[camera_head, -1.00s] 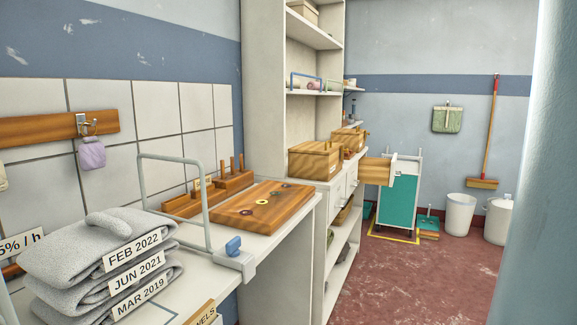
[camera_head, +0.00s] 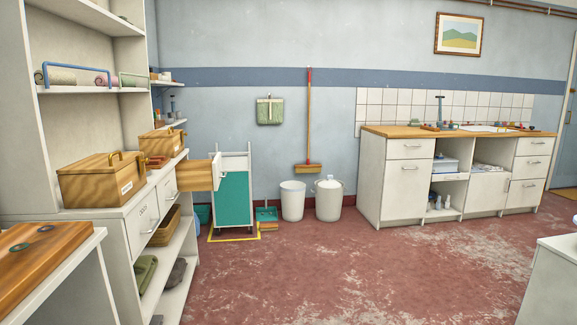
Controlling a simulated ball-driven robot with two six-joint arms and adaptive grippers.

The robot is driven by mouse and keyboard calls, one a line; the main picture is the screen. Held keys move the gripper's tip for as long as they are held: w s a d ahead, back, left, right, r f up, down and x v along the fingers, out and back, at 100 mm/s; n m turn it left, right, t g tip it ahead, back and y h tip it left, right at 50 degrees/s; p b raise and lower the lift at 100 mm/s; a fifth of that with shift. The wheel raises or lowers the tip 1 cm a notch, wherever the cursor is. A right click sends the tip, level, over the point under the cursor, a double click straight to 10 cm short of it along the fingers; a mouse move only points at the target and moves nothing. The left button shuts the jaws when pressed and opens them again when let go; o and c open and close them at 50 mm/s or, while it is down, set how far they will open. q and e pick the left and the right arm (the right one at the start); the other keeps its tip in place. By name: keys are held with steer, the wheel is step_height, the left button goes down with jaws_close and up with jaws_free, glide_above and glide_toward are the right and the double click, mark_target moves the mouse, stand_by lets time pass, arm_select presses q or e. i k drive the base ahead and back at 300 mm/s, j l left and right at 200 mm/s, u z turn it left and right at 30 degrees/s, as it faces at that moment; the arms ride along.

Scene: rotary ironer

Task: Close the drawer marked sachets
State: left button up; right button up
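A drawer (camera_head: 198,175) with wooden sides and a pale front sticks out to the right from the far end of the shelf unit on the left. It stands open. Any marking on its front cannot be read from here. Two pale drawers nearer to me in the same unit, the nearest one (camera_head: 142,224) and the one beyond it (camera_head: 167,188), look shut. The word sachets is not readable anywhere. Neither of my grippers is in view.
A teal trolley (camera_head: 233,198) stands behind the open drawer, inside a yellow floor outline. A white bin (camera_head: 292,201) and a lidded bin (camera_head: 328,198) stand right of it. A counter (camera_head: 397,180) lines the back wall. The red floor (camera_head: 330,270) between is clear.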

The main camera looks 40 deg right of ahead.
mark_target(204, 174)
steer(key=i+l+z, duration=0.3)
steer(key=i+l, duration=0.3)
steer(key=i+l+z, duration=0.3)
steer(key=i+l, duration=0.5)
steer(key=i, duration=0.15)
steer(key=i+l+u, duration=0.1)
steer(key=i, duration=0.15)
